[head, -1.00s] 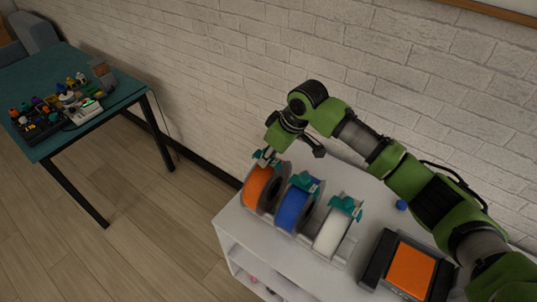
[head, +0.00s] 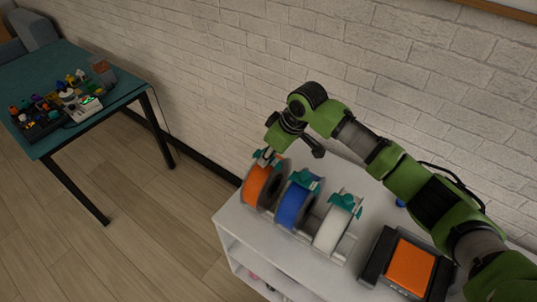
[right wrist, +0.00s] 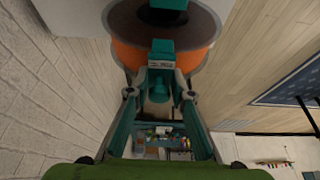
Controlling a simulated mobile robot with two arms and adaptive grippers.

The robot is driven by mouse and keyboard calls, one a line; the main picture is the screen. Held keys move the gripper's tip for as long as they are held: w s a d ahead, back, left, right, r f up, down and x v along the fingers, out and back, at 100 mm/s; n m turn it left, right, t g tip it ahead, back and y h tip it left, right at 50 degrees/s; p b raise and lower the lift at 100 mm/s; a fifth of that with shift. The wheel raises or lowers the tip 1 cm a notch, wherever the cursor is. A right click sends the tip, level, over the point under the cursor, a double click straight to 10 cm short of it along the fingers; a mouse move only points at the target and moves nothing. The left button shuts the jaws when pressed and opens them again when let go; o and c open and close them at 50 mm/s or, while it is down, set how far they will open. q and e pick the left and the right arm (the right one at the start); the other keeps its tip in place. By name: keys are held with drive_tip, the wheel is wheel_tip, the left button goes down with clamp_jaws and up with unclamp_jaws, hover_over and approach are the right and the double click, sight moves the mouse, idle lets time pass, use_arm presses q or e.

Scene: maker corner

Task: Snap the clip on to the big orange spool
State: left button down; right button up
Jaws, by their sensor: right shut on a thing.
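The big orange spool (head: 256,183) stands upright at the left end of a row of spools on the white shelf unit. My right gripper (head: 268,157) is at the top of this spool, shut on a teal clip (right wrist: 161,58). In the right wrist view, the clip lies between the fingertips, against or over the rim of the orange spool (right wrist: 128,55). I cannot tell whether the clip is fully seated on the rim. My left gripper is not in view.
The blue spool (head: 292,208) and white spool (head: 331,232) stand to the right, each with a teal clip on top. An orange-and-black box (head: 410,267) is further right. A brick wall (head: 230,90) is close behind. A teal table (head: 110,108) with small items stands left.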

drive_tip(key=shift+s+d+f, duration=0.1)
drive_tip(key=shift+s+f, duration=0.1)
drive_tip(key=shift+f, duration=0.2)
drive_tip(key=shift+s+d+f, duration=0.1)
drive_tip(key=shift+s+f, duration=0.1)
drive_tip(key=shift+f, duration=0.2)
drive_tip(key=shift+s+d+f, duration=0.1)
drive_tip(key=shift+s+f, duration=0.05)
drive_tip(key=shift+f, duration=0.25)
idle(0.6)
drive_tip(key=o, duration=0.8)
drive_tip(key=shift+o, duration=0.2)
drive_tip(key=shift+w+a+f, duration=0.2)
drive_tip(key=shift+w, duration=0.15)
drive_tip(key=o, duration=1.1)
drive_tip(key=shift+d+r, duration=0.1)
drive_tip(key=shift+w+r, duration=0.15)
drive_tip(key=shift+w, duration=0.05)
